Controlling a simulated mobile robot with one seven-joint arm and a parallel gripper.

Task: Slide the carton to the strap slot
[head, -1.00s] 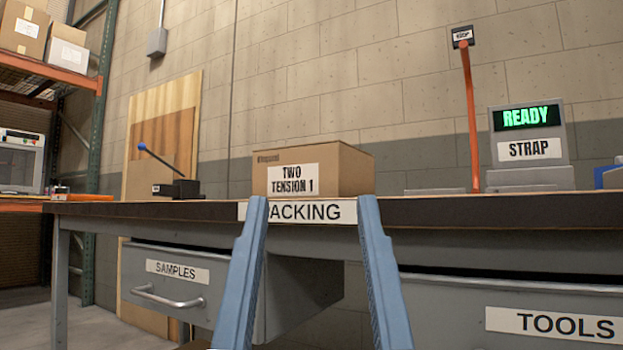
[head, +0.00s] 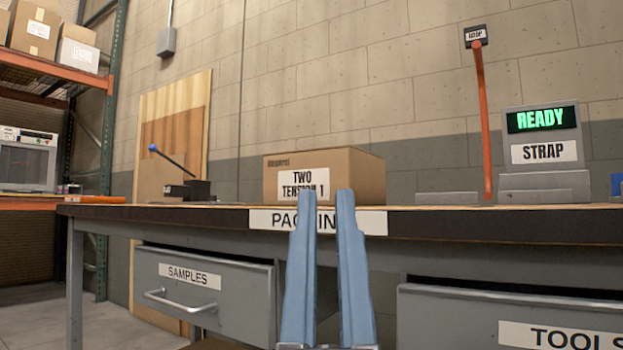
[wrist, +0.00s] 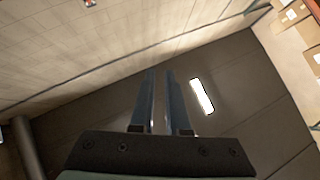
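The carton (head: 350,175) is a brown box labelled "TWO TENSION 1", upright on the packing bench (head: 430,222) near its front edge. My gripper (head: 325,192) has two blue fingers in front of the carton, their tips overlapping its lower label in the head view. The fingers are close together with a narrow empty gap, also seen in the wrist view (wrist: 160,72). I cannot tell whether they touch the carton. The strap station (head: 543,150) stands to the right, with a lit "READY" screen and a "STRAP" label. The slot itself is not clearly visible.
An orange post (head: 482,120) with a small sign stands between carton and strap station. A black device with a blue-knobbed lever (head: 186,188) is at left. Bench top right of the carton is clear up to the blocks.

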